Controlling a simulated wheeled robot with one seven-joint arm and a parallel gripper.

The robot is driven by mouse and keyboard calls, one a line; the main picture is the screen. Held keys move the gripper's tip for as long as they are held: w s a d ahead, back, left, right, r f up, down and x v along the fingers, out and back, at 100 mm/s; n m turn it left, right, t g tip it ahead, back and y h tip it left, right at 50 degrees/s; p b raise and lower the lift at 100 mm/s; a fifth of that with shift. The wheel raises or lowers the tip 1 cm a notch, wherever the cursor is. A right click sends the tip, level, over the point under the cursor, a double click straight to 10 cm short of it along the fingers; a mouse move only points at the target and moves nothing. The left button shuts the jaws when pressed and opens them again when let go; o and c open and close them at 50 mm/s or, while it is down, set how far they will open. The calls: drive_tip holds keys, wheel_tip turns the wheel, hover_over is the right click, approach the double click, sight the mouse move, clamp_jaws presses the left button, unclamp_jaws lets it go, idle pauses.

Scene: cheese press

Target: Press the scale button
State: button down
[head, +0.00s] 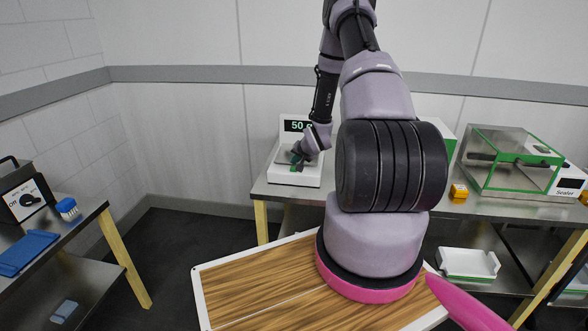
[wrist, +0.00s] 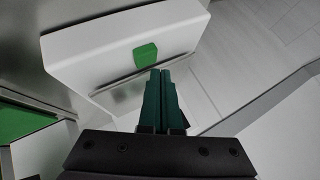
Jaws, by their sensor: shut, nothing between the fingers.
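The white scale (head: 283,172) stands on the metal table, and its dark display (head: 297,126) shows a green reading of about 50 g. In the wrist view the white scale body (wrist: 100,62) fills the upper left, with a green square button (wrist: 146,54) on it. My gripper (head: 297,160) is low over the scale's front part, in front of the display. Its dark green fingers (wrist: 162,72) are shut and empty, with the tips just below the button in the wrist picture. I cannot tell whether they touch it. The button is hard to make out in the head view.
A white tray (head: 468,264) lies on the lower shelf. At left, another table holds a knobbed device (head: 22,192), a blue brush (head: 67,208) and a blue tray (head: 26,252).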

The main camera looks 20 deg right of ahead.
drive_tip(key=shift+f, duration=0.4)
drive_tip(key=shift+f, duration=0.5)
idle(0.8)
drive_tip(key=shift+r, duration=0.95)
drive_tip(key=shift+r, duration=2.5)
